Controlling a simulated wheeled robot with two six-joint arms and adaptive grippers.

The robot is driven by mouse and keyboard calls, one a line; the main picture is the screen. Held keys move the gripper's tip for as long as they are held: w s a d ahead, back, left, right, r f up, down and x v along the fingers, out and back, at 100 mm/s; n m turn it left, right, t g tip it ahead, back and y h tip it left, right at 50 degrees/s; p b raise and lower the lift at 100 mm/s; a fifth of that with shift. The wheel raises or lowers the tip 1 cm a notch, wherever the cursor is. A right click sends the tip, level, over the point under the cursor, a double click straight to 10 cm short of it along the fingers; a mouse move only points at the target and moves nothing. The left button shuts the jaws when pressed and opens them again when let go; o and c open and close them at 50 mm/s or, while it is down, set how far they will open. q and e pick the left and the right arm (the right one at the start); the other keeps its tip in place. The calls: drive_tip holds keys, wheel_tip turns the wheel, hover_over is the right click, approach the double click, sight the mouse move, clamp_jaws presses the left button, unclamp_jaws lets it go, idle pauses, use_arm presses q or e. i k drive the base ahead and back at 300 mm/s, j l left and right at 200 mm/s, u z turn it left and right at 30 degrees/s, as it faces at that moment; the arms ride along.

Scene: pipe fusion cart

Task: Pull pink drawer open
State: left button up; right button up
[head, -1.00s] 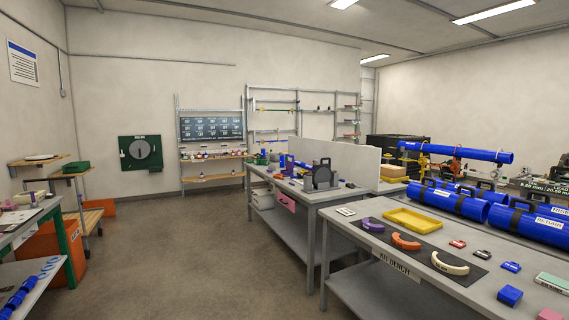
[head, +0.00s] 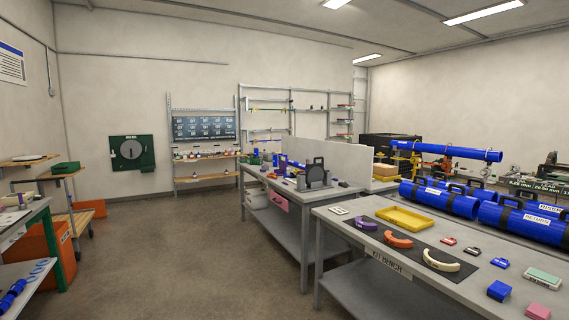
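The pink drawer (head: 279,202) sits under the top of the middle grey workbench (head: 262,182), on the side facing the open floor. It looks like a small pink front; how far it is in or out is too small to tell. Neither of my grippers shows in the head view.
A green-legged table (head: 49,237) and an orange bin (head: 36,252) stand at the left. The floor (head: 180,255) between is clear.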

sight(279, 199)
drive_tip(key=i+u, duration=0.25)
drive_tip(key=i, duration=1.6)
drive_tip(key=i+l+u, duration=0.1)
drive_tip(key=i+u, duration=0.15)
drive_tip(key=i, duration=2.3)
drive_tip(key=i+l+z, duration=0.35)
drive_tip(key=i, duration=0.5)
drive_tip(key=i+l+z, duration=0.1)
drive_tip(key=i+z, duration=0.25)
drive_tip(key=i, duration=0.55)
drive_tip(key=i+l, duration=0.2)
drive_tip(key=i+u, duration=0.05)
